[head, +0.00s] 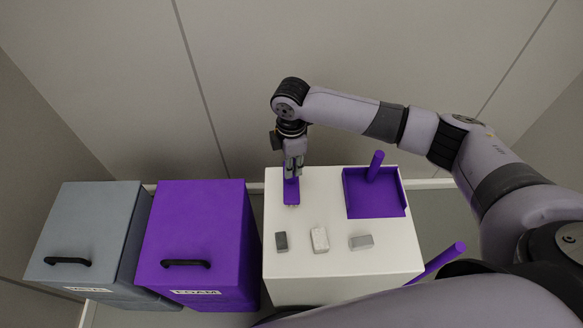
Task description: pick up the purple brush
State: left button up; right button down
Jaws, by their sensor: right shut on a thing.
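The purple brush (291,192) is at the back left of the white cabinet top. My right gripper (292,172) points down over it and is shut on its upper part, which the fingers partly hide. The brush's lower end is at or just above the white surface; I cannot tell if it touches. My left gripper is not in view.
A purple dustpan-like tray (378,208) with an upright handle lies at the right of the white top (340,262). Several small grey blocks (320,239) lie along the front. A purple cabinet (195,228) and a grey cabinet (82,228) stand to the left. A purple rod (445,257) shows at right.

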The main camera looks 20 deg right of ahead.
notch_tip(320, 180, up, 19)
jog(key=b, duration=0.1)
jog(key=shift+f, duration=0.15)
